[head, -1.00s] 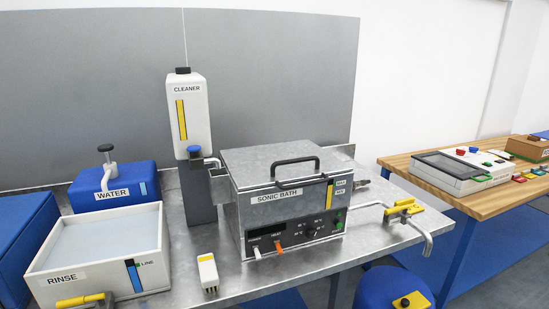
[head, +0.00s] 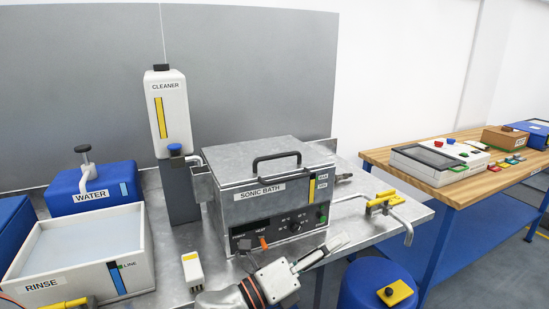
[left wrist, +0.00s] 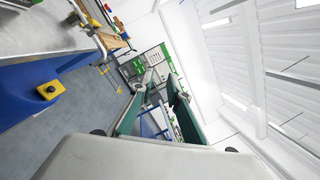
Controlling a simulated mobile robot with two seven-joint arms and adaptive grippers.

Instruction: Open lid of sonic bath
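The sonic bath (head: 240,215) is a grey metal box on the steel bench in the head view, with its control panel facing me. Its lid (head: 230,157) lies flat and closed on top. A black bar handle (head: 277,158) stands on the lid. My left gripper (head: 330,249) is in front of the bath's lower right front, well below the handle. Its fingers are apart with nothing between them, as the left wrist view (left wrist: 160,78) also shows. The left wrist view points away from the bath. My right gripper is in neither view.
The cleaner bottle (head: 172,115) stands left of the bath, near the water tank (head: 70,200) and the rinse tub (head: 148,270). A yellow-handled valve on a pipe (head: 383,200) is at the right. A blue drum (head: 362,285) stands below the bench's right end.

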